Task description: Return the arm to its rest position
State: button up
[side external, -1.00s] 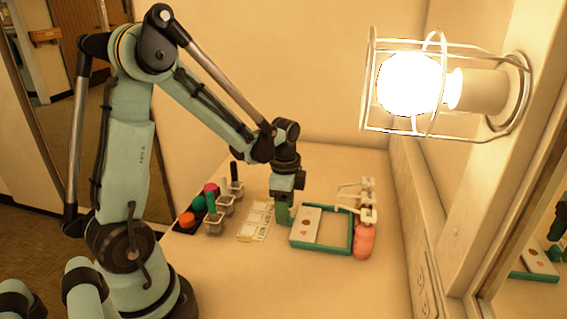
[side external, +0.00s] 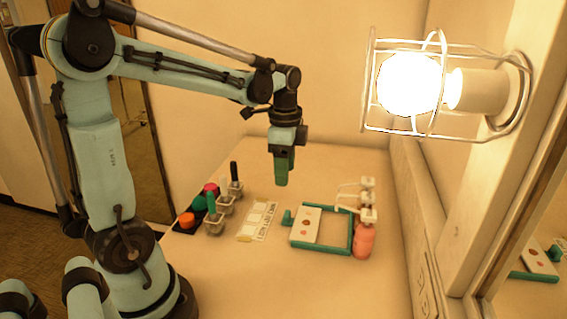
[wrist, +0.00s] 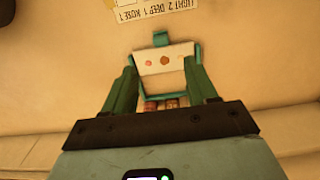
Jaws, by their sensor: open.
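My gripper (side external: 282,180) hangs in the air above the table, pointing down, higher than every object on it. In the wrist view my gripper (wrist: 163,98) shows two green fingers spread apart with nothing held between them. Below it on the table lies a teal frame (side external: 334,252) with a white card (side external: 306,228) bearing several reddish spots. The same card also shows in the wrist view (wrist: 181,58). My arm reaches out from the left, bent at the elbow.
A caged lit lamp (side external: 410,85) juts from the right wall. A pink bottle (side external: 364,241) stands beside a white rack (side external: 369,200). A labelled strip (side external: 258,220), several cups with sticks (side external: 215,222) and a dark tray (side external: 178,227) of coloured pots stand left. The table front is clear.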

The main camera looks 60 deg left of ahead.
jog(key=s+d+n+t, duration=0.5)
jog(key=d+n+t, duration=0.2)
jog(key=d+n, duration=0.2)
jog(key=shift+d+r, duration=0.25)
jog(key=shift+d, duration=0.5)
